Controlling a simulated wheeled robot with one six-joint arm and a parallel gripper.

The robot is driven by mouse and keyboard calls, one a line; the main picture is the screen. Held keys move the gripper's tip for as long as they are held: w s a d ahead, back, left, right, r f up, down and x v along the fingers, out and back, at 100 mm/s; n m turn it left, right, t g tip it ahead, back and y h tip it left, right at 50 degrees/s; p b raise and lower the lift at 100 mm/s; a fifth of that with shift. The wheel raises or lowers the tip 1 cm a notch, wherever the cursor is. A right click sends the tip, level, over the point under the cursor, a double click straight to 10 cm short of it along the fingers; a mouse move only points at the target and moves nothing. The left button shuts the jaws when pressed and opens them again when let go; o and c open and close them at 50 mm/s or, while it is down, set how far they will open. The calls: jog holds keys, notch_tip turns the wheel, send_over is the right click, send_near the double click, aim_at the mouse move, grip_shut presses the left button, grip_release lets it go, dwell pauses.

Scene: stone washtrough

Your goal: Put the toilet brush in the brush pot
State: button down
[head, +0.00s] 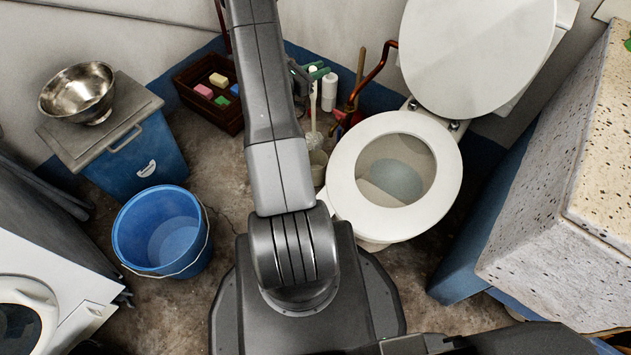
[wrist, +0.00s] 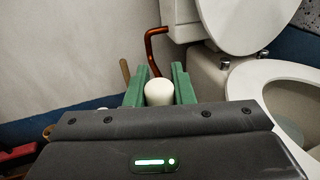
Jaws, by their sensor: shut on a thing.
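My gripper (head: 316,71) is partly hidden behind my arm in the head view; its green fingers are shut on the white toilet brush (head: 313,100). The brush hangs upright with its bristle head down. In the wrist view the rounded white end of the brush (wrist: 159,93) shows between the green fingers of my gripper (wrist: 158,80). The pale brush pot (head: 318,160) stands on the floor left of the toilet, partly hidden by my arm. The bristle head shows just above and behind the pot's rim; I cannot tell whether they touch.
The toilet (head: 354,190) stands close right of the pot. A white bottle (head: 329,92), a wooden stick and a red-brown pipe (head: 376,71) are beside the brush. A dark crate (head: 196,100) with coloured blocks and a blue bucket (head: 163,232) are to the left.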

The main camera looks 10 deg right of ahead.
jog(key=shift+g, duration=0.3)
jog(key=f+b, duration=0.2)
jog(key=f, duration=0.4)
jog(key=f+b, duration=0.2)
jog(key=f, duration=0.5)
jog(key=f+b, duration=0.2)
jog(key=f, duration=0.5)
jog(key=shift+d+b, duration=0.3)
jog(key=shift+d, duration=0.1)
jog(key=shift+f, duration=0.1)
jog(key=c, duration=1.3)
grip_release()
jog(key=shift+o, duration=0.2)
jog(key=shift+r, duration=0.25)
jog(key=f+p+v, duration=0.1)
jog(key=p+v, duration=0.1)
jog(key=v, duration=0.9)
jog(key=shift+s+a+r+p, duration=0.2)
jog(key=shift+a+r+p, duration=0.15)
jog(key=shift+a, duration=0.1)
